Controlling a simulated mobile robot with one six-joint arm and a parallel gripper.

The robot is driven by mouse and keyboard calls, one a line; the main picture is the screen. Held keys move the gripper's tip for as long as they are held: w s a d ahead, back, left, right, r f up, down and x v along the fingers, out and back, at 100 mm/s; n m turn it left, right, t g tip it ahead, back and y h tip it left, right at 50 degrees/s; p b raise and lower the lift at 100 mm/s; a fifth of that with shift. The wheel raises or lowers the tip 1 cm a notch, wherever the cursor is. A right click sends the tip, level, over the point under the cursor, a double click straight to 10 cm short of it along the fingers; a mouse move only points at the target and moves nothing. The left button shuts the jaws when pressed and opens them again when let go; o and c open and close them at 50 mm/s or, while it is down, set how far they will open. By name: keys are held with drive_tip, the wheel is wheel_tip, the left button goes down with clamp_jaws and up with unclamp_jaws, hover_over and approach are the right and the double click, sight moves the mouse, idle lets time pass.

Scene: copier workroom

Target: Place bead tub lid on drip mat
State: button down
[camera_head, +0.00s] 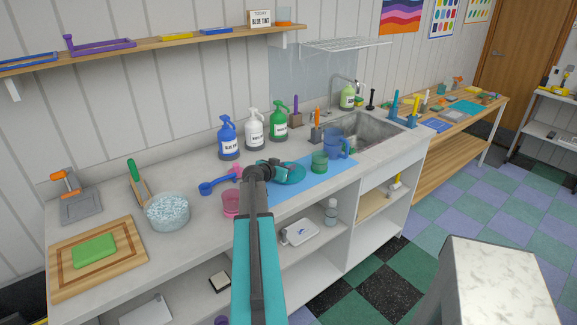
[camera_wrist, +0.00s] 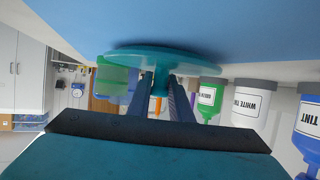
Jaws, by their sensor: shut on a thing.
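My gripper (camera_head: 275,170) is shut on the bead tub lid (camera_head: 293,174), a round teal disc. In the wrist view, which is upside down, my gripper's fingers (camera_wrist: 158,92) close around the lid's central knob, and the disc (camera_wrist: 195,58) lies flat along the drip mat. The drip mat (camera_head: 308,187) is a flat blue sheet on the counter by the sink; it fills the top of the wrist view (camera_wrist: 225,22). The lid is over the mat's left part, very near its surface. I cannot tell whether they touch. My arm hides part of the mat's left side.
A green cup (camera_head: 320,162) and blue jug (camera_head: 335,146) stand right of the lid. Blue, white and green pump bottles (camera_head: 254,130) stand behind. A pink cup (camera_head: 231,203), blue scoop (camera_head: 215,185) and bead tub (camera_head: 167,212) are left. The mat's front is clear.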

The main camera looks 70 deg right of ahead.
drive_tip(key=shift+f+b, duration=0.15)
drive_tip(key=shift+b, duration=0.15)
drive_tip(key=c, duration=1.6)
unclamp_jaws()
drive_tip(key=shift+r+p, duration=0.2)
drive_tip(key=shift+p, duration=0.1)
drive_tip(key=shift+a+r, duration=0.1)
drive_tip(key=shift+a, duration=0.45)
drive_tip(key=shift+b+v, duration=1.7)
drive_tip(key=shift+v, duration=3.8)
drive_tip(key=shift+w+d, duration=0.1)
drive_tip(key=shift+w, duration=0.1)
